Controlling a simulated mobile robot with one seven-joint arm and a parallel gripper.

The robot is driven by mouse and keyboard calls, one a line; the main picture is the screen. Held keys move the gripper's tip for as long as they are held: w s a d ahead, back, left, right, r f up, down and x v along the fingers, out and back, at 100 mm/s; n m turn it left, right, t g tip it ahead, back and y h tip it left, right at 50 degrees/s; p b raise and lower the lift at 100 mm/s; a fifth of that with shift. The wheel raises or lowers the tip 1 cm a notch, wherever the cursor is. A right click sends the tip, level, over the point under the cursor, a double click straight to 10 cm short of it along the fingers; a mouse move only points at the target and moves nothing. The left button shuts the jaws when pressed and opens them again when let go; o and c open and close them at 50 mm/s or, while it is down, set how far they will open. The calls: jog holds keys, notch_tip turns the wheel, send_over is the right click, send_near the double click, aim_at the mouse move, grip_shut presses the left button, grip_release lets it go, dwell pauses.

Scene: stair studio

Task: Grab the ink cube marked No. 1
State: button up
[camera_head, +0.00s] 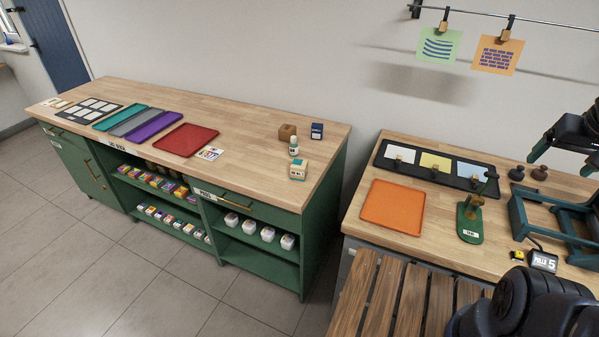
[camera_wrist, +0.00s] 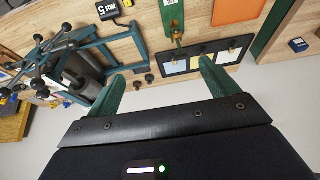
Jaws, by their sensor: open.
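No cube with a readable No. 1 shows in either view. Several small cubes with coloured faces (camera_head: 150,179) stand on the upper open shelf of the green bench at left, and several white ones with coloured marks (camera_head: 172,221) stand on the shelf below. Their labels are too small to read. My gripper (camera_head: 564,163) is at the right edge of the head view, above the right-hand table and far from these cubes. In the wrist view my gripper (camera_wrist: 161,72) has its two green fingers spread apart with nothing held between them.
The right table carries an orange mat (camera_head: 393,206), a green stand (camera_head: 470,224) and a blue press frame (camera_head: 530,219). Slatted wood (camera_head: 382,295) lies in front.

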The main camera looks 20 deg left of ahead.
jog(key=shift+c, duration=0.6)
